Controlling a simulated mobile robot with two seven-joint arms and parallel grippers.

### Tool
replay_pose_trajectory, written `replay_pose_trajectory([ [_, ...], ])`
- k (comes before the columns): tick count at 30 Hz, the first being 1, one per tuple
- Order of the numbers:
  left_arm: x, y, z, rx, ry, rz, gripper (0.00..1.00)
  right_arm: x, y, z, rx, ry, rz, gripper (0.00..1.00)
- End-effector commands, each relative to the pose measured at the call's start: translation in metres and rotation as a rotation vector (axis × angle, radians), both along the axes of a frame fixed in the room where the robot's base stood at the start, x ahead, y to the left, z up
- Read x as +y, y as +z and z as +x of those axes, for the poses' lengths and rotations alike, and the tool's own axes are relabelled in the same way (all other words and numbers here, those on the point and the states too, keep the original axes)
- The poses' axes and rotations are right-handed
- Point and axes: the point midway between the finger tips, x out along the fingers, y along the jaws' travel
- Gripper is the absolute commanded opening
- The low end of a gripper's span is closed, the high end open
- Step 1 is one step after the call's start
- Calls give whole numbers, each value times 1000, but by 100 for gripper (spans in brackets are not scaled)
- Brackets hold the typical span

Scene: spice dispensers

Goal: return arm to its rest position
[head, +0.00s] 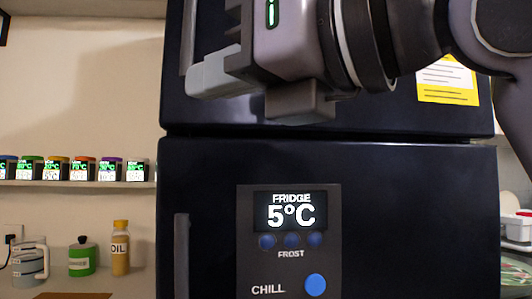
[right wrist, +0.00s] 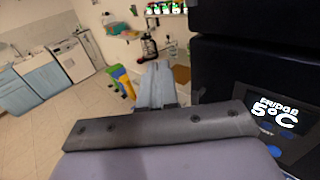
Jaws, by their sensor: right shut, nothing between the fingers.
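My right gripper (head: 212,74) is raised in front of the dark fridge's upper door, at the top of the head view. Its arm comes in from the upper right, and its pale grey fingers point left. In the right wrist view the fingers (right wrist: 156,86) lie together, shut with nothing between them. They point out past the left side of the fridge. My left gripper is not in view.
The dark fridge (head: 345,200) stands close ahead, its panel (head: 290,212) reading 5°C. Spice dispensers (head: 82,169) line a shelf at left. An oil bottle (head: 120,248), green canister (head: 82,257) and grey mug (head: 30,262) stand below. Open floor (right wrist: 50,125) shows at left in the wrist view.

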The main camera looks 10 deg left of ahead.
Motion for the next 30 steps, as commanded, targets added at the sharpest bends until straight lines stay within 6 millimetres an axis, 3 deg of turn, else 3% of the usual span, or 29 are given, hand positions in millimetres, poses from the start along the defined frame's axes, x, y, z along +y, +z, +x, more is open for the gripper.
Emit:
replay_pose_trajectory([
  [5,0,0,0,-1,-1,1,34,1,-19,8,83,81,25,0],
  [14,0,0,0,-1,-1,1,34,-10,-78,29,424,404,247,0],
  [23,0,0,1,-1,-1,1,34,-50,-128,64,777,611,634,0],
  [30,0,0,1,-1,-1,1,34,-99,-185,107,1049,645,1016,0],
])
